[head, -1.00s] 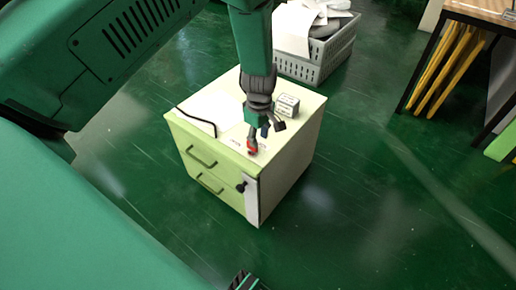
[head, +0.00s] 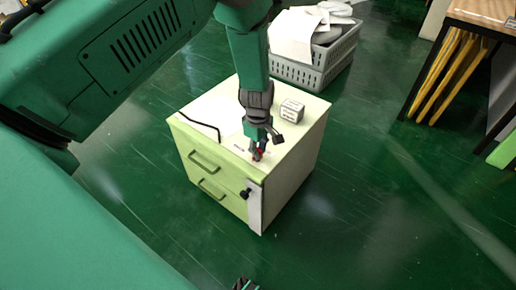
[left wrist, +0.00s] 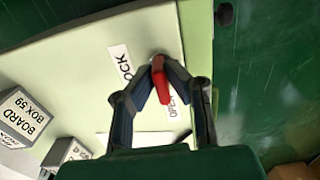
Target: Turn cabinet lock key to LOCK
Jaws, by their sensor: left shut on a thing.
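The cabinet (head: 218,174) is a small pale-green two-drawer unit with a cream top, standing on the floor. On its top near the front right edge is the red lock key (left wrist: 161,84); in the head view only a bit of red (head: 259,154) shows between the fingers. My left gripper (left wrist: 161,67) comes down from above and is shut on the key, with a finger on each side. The key's red handle points towards the OPEN label (left wrist: 176,98), partly covered by a finger. The LOCK label (left wrist: 121,60) lies on the other side.
Boxes (head: 291,109) stand on the cabinet top, and a black cable (head: 203,124) lies there. A black knob (head: 245,194) sticks out of the front. A grey basket (head: 316,66) with papers stands behind. The floor right of the cabinet is clear.

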